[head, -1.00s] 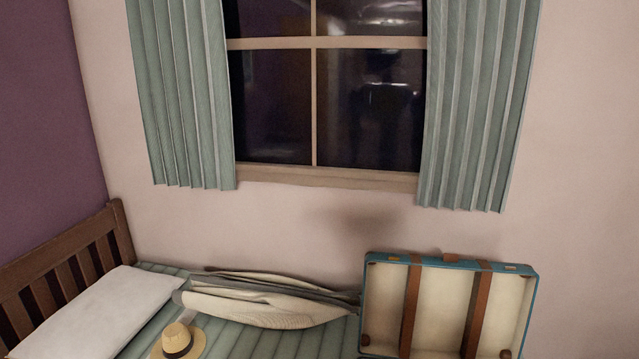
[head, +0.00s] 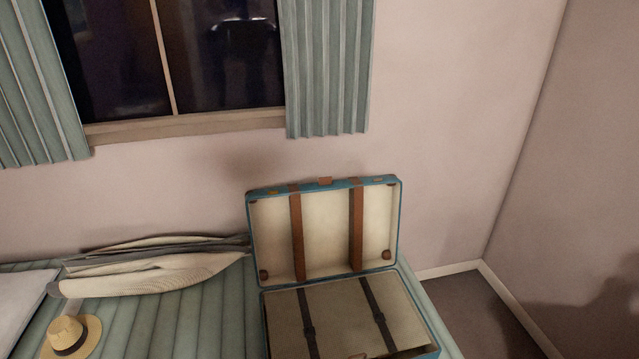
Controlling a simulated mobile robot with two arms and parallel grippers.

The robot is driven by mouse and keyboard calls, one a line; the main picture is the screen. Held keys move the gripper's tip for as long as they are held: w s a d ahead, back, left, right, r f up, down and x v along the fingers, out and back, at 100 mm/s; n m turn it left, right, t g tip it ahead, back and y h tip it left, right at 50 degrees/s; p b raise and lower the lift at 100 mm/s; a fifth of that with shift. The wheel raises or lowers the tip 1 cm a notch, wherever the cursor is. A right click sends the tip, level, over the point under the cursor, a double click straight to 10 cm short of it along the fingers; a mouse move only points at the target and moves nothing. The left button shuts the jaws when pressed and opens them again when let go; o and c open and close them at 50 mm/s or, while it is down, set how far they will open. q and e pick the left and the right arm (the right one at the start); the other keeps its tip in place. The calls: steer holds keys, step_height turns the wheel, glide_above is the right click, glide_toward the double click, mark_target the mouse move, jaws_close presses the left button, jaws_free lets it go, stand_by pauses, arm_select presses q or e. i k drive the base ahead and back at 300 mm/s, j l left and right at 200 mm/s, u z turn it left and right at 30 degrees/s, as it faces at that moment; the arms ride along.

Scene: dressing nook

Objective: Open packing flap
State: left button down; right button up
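A teal suitcase stands on the bed with its lid (head: 327,228) raised upright near the wall. The lid has a cream lining and two brown straps. In the suitcase's lower half lies a flat beige packing flap (head: 345,318) with two dark buckled straps across it. The flap looks flat and closed over most of the base, with a darker gap at its near edge. The front of the suitcase is cut off by the frame's bottom edge. Neither of my grippers is in view.
The suitcase rests on a green striped bed (head: 170,318). A straw hat (head: 70,335) and rumpled cream-and-grey cloth (head: 150,268) lie left of it, with a white pillow (head: 22,298) at far left. Bare floor (head: 480,312) shows at right. A curtained window (head: 200,60) is behind.

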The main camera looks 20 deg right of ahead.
mark_target(369, 318)
steer(key=i+l+z, duration=0.1)
steer(key=z, duration=0.4)
steer(key=i+l+z, duration=0.1)
steer(key=z, duration=0.35)
